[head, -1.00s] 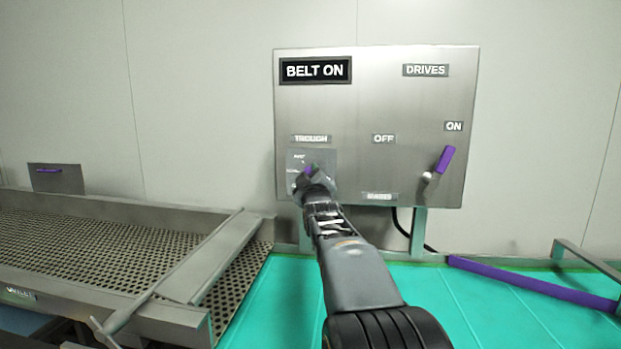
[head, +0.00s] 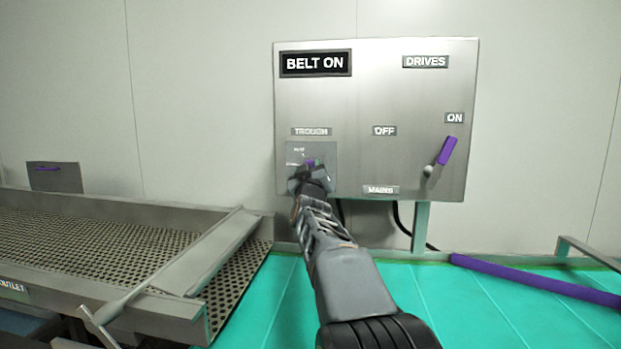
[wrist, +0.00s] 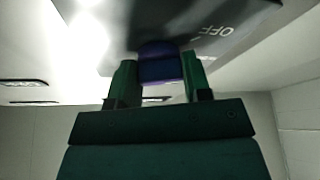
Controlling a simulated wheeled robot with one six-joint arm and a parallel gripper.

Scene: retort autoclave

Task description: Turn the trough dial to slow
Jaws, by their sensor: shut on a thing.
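The trough dial (wrist: 160,66) is a purple knob on a dark plate, under the TROUGH label (head: 311,131) on the steel control panel (head: 375,95). My gripper (head: 310,172) is at the dial, and its jaws hide most of it in the head view. In the wrist view the gripper's two fingers (wrist: 158,82) stand on either side of the purple knob and are shut on it. The word OFF (wrist: 216,31) shows on the plate beside the knob, upside down. The other dial markings are hidden or too small to read.
A purple-handled drives lever (head: 446,152) is at the panel's right, near the ON label. A perforated steel trough (head: 90,245) lies to the left. A green belt (head: 480,305) with a purple bar (head: 535,280) lies below the panel.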

